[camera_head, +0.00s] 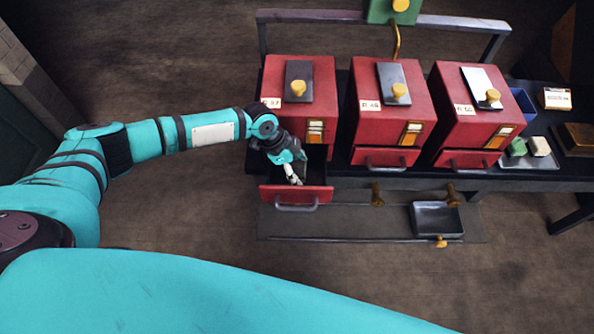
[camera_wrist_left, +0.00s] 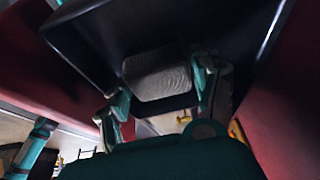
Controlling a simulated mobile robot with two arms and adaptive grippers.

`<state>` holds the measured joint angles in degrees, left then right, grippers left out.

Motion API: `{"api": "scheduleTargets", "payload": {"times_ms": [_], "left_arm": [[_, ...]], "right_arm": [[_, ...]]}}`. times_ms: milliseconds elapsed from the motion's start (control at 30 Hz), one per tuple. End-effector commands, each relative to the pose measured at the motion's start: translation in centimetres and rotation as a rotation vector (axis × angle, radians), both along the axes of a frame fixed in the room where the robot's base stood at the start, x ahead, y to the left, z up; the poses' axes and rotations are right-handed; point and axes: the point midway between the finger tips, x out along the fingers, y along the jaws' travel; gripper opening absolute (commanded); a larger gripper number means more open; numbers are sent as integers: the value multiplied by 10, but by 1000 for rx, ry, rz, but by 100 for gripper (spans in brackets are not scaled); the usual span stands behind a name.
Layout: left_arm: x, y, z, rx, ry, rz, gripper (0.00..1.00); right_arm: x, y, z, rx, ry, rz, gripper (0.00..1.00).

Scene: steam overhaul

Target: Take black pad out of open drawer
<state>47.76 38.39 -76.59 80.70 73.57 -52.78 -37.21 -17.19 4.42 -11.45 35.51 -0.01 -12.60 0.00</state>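The open drawer (camera_head: 315,194) sits under the leftmost red box, its red front pulled out. My left gripper (camera_head: 293,175) reaches down into this drawer from above. In the left wrist view, the pad (camera_wrist_left: 158,76), dark grey and ribbed, lies between the two teal fingers of my left gripper (camera_wrist_left: 162,92). The fingers stand apart, one at each side of the pad; I cannot tell whether they press on it. In the head view the pad is not distinguishable, as the gripper and shadow cover that part of the drawer. My right gripper is not in view.
Two more red boxes, a middle one (camera_head: 390,112) and a right one (camera_head: 478,112), stand on the dark bench with their drawers shut. A low shelf (camera_head: 345,222) with brass knobs and a grey tray (camera_head: 437,204) lies below. The floor at front is clear.

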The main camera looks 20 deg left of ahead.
Motion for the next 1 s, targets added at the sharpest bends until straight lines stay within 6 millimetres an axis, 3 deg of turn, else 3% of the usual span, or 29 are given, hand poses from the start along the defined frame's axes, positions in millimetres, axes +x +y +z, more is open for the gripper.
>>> {"api": "scheduleTargets", "payload": {"times_ms": [33,300,667,867,1000], "left_arm": [[0,0,0,0,0,0,55],[0,0,1,-1,0,0,22],[1,0,7,-2,-1,0,22],[1,0,32,-1,-4,-1,22],[1,1,61,-1,-5,-1,22]], "right_arm": [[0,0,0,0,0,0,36],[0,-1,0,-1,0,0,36],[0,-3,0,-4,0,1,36],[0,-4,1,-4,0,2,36],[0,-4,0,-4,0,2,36]]}}
